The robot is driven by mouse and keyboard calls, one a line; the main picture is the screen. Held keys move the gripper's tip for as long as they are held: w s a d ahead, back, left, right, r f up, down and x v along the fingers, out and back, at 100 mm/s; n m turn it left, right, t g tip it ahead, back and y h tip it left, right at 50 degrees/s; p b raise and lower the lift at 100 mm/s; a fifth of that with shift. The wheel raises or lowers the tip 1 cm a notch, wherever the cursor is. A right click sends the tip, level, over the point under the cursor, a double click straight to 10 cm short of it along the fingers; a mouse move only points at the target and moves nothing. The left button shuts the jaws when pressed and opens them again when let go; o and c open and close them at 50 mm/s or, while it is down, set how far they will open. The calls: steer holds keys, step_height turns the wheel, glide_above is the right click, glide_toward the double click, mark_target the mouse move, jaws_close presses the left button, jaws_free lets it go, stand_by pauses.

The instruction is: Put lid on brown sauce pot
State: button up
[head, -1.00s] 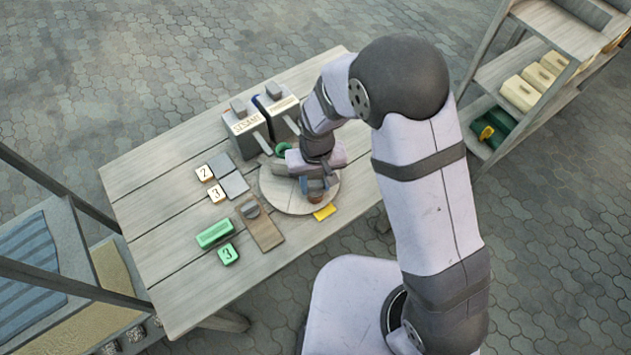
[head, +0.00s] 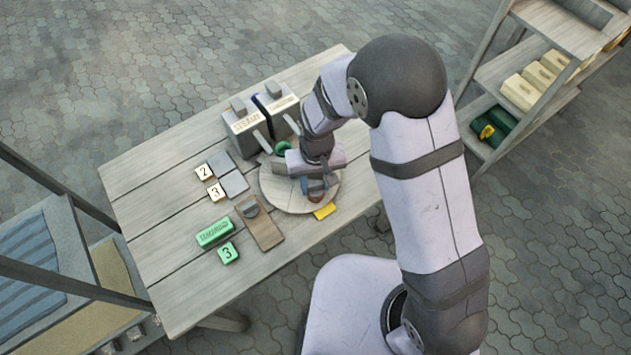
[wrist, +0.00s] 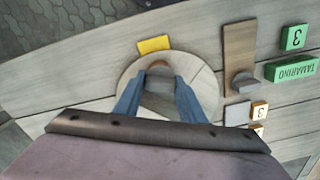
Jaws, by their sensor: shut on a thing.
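The brown sauce pot (wrist: 158,66) stands on a round pale board (wrist: 205,88). In the wrist view only its brown far part shows past my fingers. My gripper (wrist: 158,84) is over the board, with its blue fingers shut on a grey piece (wrist: 165,104) that looks like the lid. The piece is mostly seen from above and hides the near part of the pot. In the head view my gripper (head: 317,190) is low over the right part of the board and covers the pot. Whether the lid touches the pot cannot be told.
A yellow tag (head: 324,211) lies by the board's front edge. A brown plank with a grey knob (head: 262,228) lies to its left, with green blocks (head: 215,233) and number tiles (head: 217,192) beyond. Grey labelled boxes (head: 245,128) and a green round thing (head: 282,148) stand behind.

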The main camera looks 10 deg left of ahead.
steer(key=shift+f, duration=0.1)
stand_by(0.3)
steer(key=o, duration=1.6)
steer(key=shift+r+p, duration=3.05)
steer(key=shift+r, duration=0.5)
step_height(320, 180, up, 5)
steer(key=p, duration=0.4)
steer(key=c, duration=1.8)
